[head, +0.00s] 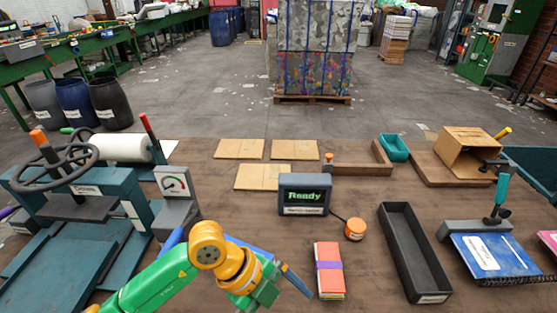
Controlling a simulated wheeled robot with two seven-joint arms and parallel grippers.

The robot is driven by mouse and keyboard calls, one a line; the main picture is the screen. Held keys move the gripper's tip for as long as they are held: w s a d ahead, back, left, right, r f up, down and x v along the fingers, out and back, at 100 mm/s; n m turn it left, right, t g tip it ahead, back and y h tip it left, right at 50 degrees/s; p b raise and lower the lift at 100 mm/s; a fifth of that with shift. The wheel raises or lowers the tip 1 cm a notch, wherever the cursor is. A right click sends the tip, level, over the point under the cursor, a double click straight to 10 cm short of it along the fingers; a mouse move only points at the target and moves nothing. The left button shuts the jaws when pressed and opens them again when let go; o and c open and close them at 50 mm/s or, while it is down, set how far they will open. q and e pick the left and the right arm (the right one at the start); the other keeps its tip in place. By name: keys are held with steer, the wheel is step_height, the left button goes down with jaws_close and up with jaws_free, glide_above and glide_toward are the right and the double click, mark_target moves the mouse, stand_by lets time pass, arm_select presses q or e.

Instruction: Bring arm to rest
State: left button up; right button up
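My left arm comes in from the lower left, green with yellow joints. Its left gripper (283,276) is over the front of the table, left of a stack of red and orange cards (328,271) with a purple band. A dark blue-grey finger-like part points down and right towards the stack, apart from it or just short of it. The wrist hides most of the gripper, so I cannot tell whether it is open or holds anything. A blue strip (252,248) shows behind the wrist. My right gripper is not in view.
A teal press (75,220) with a handwheel stands left, beside a dial gauge (175,185). A display reading Ready (305,195), an orange button (355,229) and a long black tray (413,250) lie right. A blue binder (490,257) sits far right. Cardboard sheets (277,177) lie behind.

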arm_select(q)
steer(key=s+d+r+m+g+h, duration=0.1)
steer(key=s+d+r+h, duration=0.2)
steer(key=d+r+h, duration=0.25)
step_height(320, 180, up, 12)
steer(key=w+d+n+t+h, duration=0.2)
steer(key=d+t+h, duration=0.1)
steer(key=h, duration=0.5)
steer(key=w+a+r+n+t+y, duration=0.4)
steer(key=w+a+n+t+y, duration=0.6)
steer(key=n+t, duration=0.8)
steer(key=w+a+f+n+y, duration=0.3)
steer(key=a+f+n+y, duration=0.4)
steer(key=a+f+y, duration=0.45)
steer(key=s+a+f+g, duration=0.3)
steer(key=f, duration=0.3)
steer(key=s+a+f+g, duration=0.3)
steer(key=f+g, duration=0.1)
steer(key=f, duration=0.2)
steer(key=s+f+m+g+h, duration=0.1)
steer(key=s+f+g, duration=0.75)
steer(key=s, duration=0.55)
step_height(320, 180, down, 17)
steer(key=s, duration=0.2)
steer(key=s+a+f+g, duration=0.1)
steer(key=s+f+g, duration=0.1)
steer(key=s+f, duration=0.9)
steer(key=shift+s+a+m, duration=0.3)
steer(key=shift+s+m, duration=0.1)
steer(key=shift+s, duration=0.4)
